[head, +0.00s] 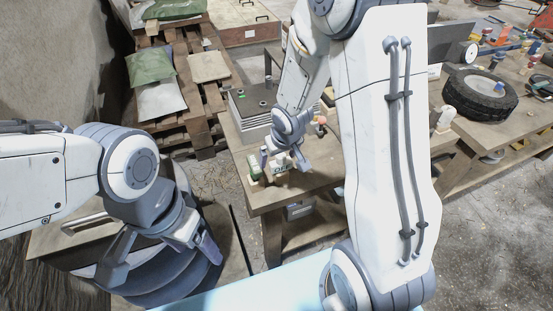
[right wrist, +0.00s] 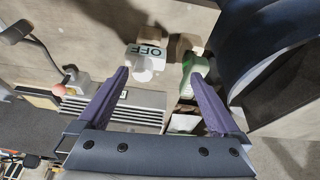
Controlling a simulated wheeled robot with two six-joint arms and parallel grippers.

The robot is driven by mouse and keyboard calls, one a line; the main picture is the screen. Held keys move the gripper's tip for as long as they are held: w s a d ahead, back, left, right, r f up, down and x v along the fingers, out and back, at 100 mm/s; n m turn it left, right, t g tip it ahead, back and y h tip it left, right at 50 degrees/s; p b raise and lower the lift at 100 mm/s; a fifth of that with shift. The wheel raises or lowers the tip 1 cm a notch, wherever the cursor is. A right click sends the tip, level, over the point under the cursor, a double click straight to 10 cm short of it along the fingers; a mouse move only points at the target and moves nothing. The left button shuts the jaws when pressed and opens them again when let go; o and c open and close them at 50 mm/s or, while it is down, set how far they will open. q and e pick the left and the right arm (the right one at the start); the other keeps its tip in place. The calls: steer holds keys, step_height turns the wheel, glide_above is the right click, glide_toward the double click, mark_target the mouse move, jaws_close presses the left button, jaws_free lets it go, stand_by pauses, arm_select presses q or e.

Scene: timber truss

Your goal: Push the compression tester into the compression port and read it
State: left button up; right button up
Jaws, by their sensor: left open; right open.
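My right gripper (head: 284,164) is open above the near end of a wooden bench (head: 323,180). In the right wrist view its two fingers (right wrist: 156,68) are apart with nothing held between them. A white piece marked OFF (right wrist: 147,58) lies ahead between the fingertips; it also shows in the head view (head: 280,169). A green piece (right wrist: 197,68) is beside the right fingertip, and shows in the head view (head: 254,166) too. I cannot tell which item is the compression tester, and cannot make out the port or a reading. My left gripper (head: 160,262) is open and empty, low at the left.
A grey ribbed block (head: 250,108) stands on the bench behind the right gripper. A dark drum (head: 175,280) is under the left gripper. Wooden pallets (head: 195,120) stand beyond. A tyre (head: 480,95) lies on another bench at right. My right arm hides part of the bench.

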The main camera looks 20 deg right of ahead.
mark_target(284, 163)
steer(key=shift+m, duration=0.4)
steer(key=d+f, duration=0.1)
steer(key=w+d+f, duration=0.1)
steer(key=shift+w+d+f, duration=0.2)
steer(key=shift+d+f, duration=0.15)
steer(key=shift+f, duration=0.05)
steer(key=b+x, duration=0.2)
steer(key=x, duration=0.2)
steer(key=shift+w+f+b, duration=0.15)
steer(key=shift+f+b, duration=0.2)
steer(key=shift+t, duration=0.3)
steer(key=b+x, duration=0.1)
steer(key=x, duration=0.4)
steer(key=shift+w+a+f, duration=0.15)
steer(key=shift+w+f, duration=0.1)
steer(key=shift+w, duration=0.1)
steer(key=c, duration=1.1)
step_height(284, 163, up, 9)
steer(key=p, duration=0.5)
steer(key=shift+f, duration=0.15)
steer(key=shift+c, duration=0.2)
steer(key=shift+r+p, duration=0.75)
steer(key=shift+p, duration=0.1)
